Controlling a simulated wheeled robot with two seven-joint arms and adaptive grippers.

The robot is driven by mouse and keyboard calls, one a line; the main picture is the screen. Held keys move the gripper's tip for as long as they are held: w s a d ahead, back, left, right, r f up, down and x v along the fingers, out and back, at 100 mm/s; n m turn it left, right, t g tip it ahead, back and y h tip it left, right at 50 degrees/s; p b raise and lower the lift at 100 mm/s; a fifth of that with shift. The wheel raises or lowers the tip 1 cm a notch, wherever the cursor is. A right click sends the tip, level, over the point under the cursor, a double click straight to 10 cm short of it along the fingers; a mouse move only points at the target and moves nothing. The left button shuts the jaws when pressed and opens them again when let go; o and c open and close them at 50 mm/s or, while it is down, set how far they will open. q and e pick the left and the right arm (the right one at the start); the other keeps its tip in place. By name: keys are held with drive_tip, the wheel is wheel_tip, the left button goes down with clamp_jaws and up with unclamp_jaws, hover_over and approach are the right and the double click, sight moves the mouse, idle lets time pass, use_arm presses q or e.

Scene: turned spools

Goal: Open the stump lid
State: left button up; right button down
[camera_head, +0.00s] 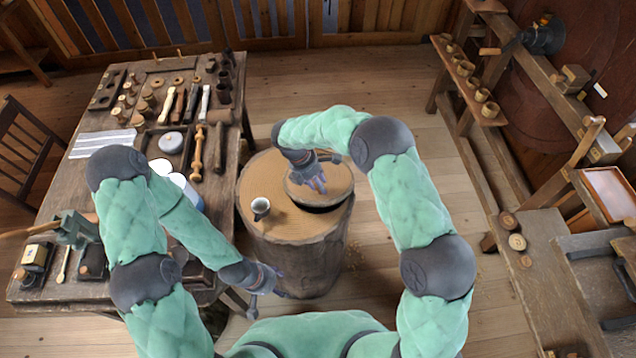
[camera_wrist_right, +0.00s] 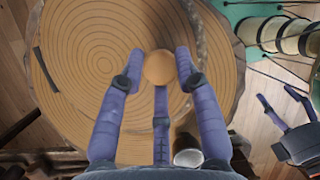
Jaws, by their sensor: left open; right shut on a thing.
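The stump (camera_head: 275,238) stands in the middle of the floor, with rings on its flat top. Its round wooden lid (camera_head: 338,180) is at the top's right side, and a dark gap shows under its near edge. My right gripper (camera_head: 316,184) is over the lid. In the right wrist view its fingers (camera_wrist_right: 160,75) are shut around the lid's round wooden knob (camera_wrist_right: 159,67); the ringed wood (camera_wrist_right: 85,60) spreads below. My left gripper (camera_head: 277,286) is open and empty, low beside the stump's front left; it also shows in the wrist view (camera_wrist_right: 278,102).
A small cup (camera_head: 260,206) stands on the stump top, left of the lid. A crowded workbench (camera_head: 228,140) with tools is close on the left. A bench with a wheel stands at the right (camera_head: 540,250). Bare floor lies behind the stump.

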drive_tip(key=shift+w+d+r+g+p, duration=0.1)
drive_tip(key=shift+w+r+g+p, duration=0.25)
drive_tip(key=shift+r, duration=0.2)
drive_tip(key=shift+w+r+g+p, duration=0.15)
drive_tip(key=shift+w+r+p, duration=0.1)
drive_tip(key=shift+r+p, duration=0.25)
drive_tip(key=shift+w+r+g+p, duration=0.4)
drive_tip(key=shift+w+r, duration=0.1)
drive_tip(key=shift+r, duration=0.15)
drive_tip(key=shift+w+r+n+g, duration=0.4)
drive_tip(key=shift+w+r+g, duration=0.8)
drive_tip(key=shift+w+r, duration=0.4)
